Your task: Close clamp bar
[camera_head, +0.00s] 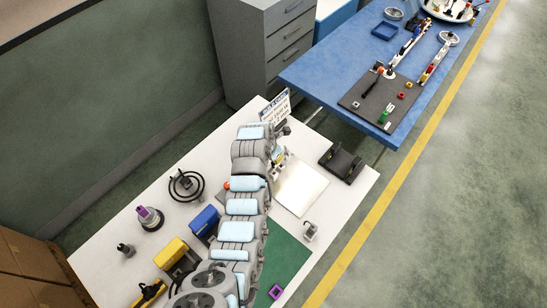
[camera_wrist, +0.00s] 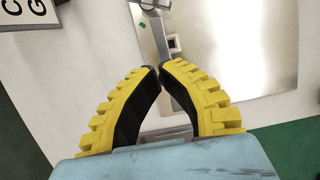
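My gripper (camera_wrist: 160,70) has two yellow ribbed fingers with black inner pads. Their tips come together in the wrist view, with nothing seen between them. A grey metal bar (camera_wrist: 153,42) lies just beyond the tips, along the left edge of a shiny flat metal plate (camera_wrist: 235,50). This looks like the clamp bar. A small square metal block (camera_wrist: 174,43) sits beside it. I cannot tell whether the tips touch the bar or how far it is closed. In the head view, the plate (camera_head: 300,188) lies on the white table, and my arm hides most of the clamp.
A black holder (camera_head: 341,162) stands right of the plate. A small grey fixture (camera_head: 310,231) stands near the front edge. Blue (camera_head: 205,222) and yellow (camera_head: 171,254) blocks and a coiled cable (camera_head: 187,184) lie left of my arm. A sign (camera_head: 275,107) stands behind.

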